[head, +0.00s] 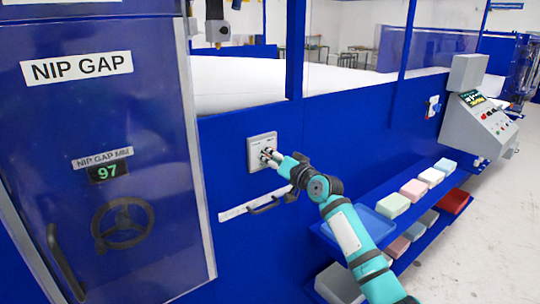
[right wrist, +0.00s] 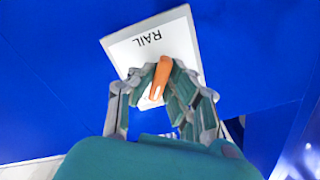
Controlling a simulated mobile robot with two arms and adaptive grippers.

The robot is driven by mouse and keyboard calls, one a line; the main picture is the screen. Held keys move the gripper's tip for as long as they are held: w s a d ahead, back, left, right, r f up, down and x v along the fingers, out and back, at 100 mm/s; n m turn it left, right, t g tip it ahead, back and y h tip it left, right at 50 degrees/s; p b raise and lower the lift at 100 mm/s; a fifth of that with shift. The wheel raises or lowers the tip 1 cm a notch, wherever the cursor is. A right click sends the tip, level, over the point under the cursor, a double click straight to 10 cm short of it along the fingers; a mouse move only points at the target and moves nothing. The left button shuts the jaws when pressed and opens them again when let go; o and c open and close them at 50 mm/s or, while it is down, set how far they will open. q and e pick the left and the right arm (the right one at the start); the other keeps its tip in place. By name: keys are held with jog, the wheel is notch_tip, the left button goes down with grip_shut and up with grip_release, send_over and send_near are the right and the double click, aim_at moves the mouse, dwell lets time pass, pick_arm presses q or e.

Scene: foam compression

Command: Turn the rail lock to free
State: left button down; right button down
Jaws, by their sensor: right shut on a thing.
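The rail lock plate (head: 257,143) is a pale square on the blue machine wall, in the middle of the head view. In the right wrist view the plate (right wrist: 186,44) reads "RAIL", upside down. An orange lock handle (right wrist: 161,76) stands out from the plate. My right gripper (head: 270,156) is at the plate, and in the right wrist view its fingers (right wrist: 158,82) are shut on the orange handle. The fingers hide part of the handle and plate. My left gripper is not in view.
A pull handle (head: 265,205) sits below the plate. A panel with a handwheel (head: 122,225) and a "97" display (head: 107,173) stands left. Shelves with foam blocks (head: 414,190) and a blue tray (head: 366,228) lie right, near my right arm. A control box (head: 478,125) stands further back.

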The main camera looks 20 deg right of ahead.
jog(key=shift+f+m, duration=0.1)
jog(key=shift+m, duration=0.8)
jog(key=c, duration=1.3)
grip_release()
jog(key=shift+c, duration=0.2)
jog(key=v, duration=1.2)
